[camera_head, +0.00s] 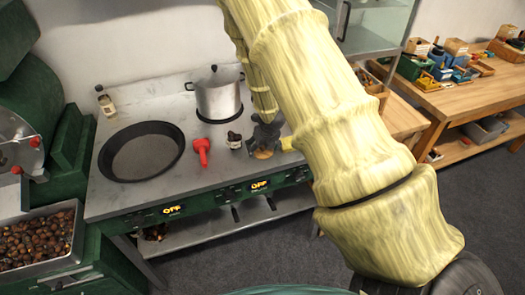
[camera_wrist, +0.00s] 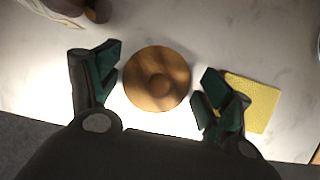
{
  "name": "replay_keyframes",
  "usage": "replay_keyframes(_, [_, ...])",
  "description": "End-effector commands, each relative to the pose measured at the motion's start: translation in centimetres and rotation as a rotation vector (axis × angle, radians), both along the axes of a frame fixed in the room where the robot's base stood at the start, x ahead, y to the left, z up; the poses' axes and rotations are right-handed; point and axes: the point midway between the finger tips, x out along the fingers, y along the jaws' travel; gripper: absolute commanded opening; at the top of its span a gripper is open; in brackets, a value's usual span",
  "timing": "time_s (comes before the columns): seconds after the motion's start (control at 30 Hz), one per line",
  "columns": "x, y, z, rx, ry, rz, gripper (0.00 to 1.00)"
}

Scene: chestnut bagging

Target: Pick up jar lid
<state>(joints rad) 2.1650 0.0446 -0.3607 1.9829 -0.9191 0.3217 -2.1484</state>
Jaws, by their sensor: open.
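No contact between fingers and lid can be made out. In the head view the lid (camera_head: 263,154) shows partly below my gripper (camera_head: 266,138), at the right end of the counter.
A yellow square pad (camera_wrist: 252,102) lies right of the lid, by the right finger. In the head view a small jar (camera_head: 234,140), a red tool (camera_head: 202,150), a lidded pot (camera_head: 218,95) and a wide black pan (camera_head: 141,152) stand to the left. The counter's front edge is close.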

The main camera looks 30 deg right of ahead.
Motion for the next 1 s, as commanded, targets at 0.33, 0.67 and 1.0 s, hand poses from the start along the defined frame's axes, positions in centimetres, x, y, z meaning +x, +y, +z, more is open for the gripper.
replay_keyframes(0.33, [0.0, 0.0, 0.0, 0.0, 0.0, 0.0, 0.51])
replay_keyframes(0.67, [0.0, 0.0, 0.2, 0.0, 0.0, -0.001, 0.5])
replay_keyframes(1.0, [0.0, 0.0, 2.3, 0.001, -0.001, -0.001, 0.5])
